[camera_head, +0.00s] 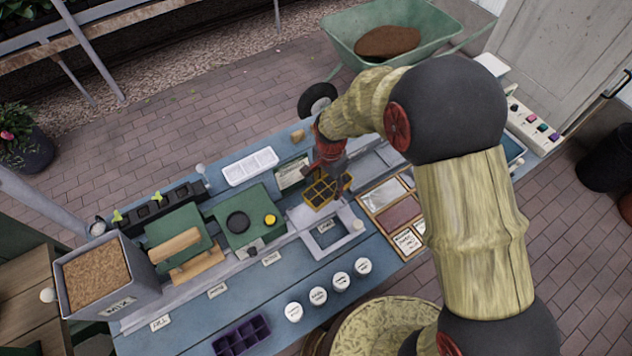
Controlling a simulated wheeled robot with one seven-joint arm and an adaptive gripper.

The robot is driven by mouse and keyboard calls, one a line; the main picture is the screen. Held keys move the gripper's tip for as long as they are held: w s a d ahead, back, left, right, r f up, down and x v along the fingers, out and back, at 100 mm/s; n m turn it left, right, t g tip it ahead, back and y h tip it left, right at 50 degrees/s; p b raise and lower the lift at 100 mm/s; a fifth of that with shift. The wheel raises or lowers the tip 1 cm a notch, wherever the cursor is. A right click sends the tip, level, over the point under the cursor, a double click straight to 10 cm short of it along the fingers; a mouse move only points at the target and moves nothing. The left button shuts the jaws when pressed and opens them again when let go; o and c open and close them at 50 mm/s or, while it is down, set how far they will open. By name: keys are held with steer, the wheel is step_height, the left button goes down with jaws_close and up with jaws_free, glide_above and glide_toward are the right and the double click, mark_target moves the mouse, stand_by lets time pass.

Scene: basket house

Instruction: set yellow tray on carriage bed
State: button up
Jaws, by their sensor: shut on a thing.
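The yellow tray (318,193), a small frame with dark cells, is in the middle of the bench in the head view. My gripper (331,176) reaches down over it from behind and is shut on its back right part. The fingertips are partly hidden by the tray and the arm. A grey carriage (297,218) with a framed bed sits on the rail just below the tray in the picture. The tray overlaps the carriage's back edge; I cannot tell whether it touches it.
Green stations (262,203) stand left of the carriage. A white tray (250,167) lies behind, a purple tray (241,337) in front. Several white-lidded jars (317,296) line the front. A wooden divided box (383,196) is close on the right. A bin (95,275) stands far left.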

mark_target(316, 190)
steer(key=a, duration=0.1)
steer(key=s+a+m, duration=0.1)
steer(key=a+r+p, duration=0.1)
steer(key=shift+s+a+m, duration=0.2)
steer(key=shift+s+m, duration=0.15)
steer(key=shift+m, duration=0.05)
steer(key=shift+f+b, duration=2.4)
steer(key=shift+f, duration=1.25)
steer(key=shift+f+b, duration=0.4)
steer(key=shift+f, duration=0.3)
steer(key=o, duration=1.4)
steer(key=shift+o, duration=1.2)
steer(key=shift+o, duration=1.3)
steer(key=shift+r, duration=0.15)
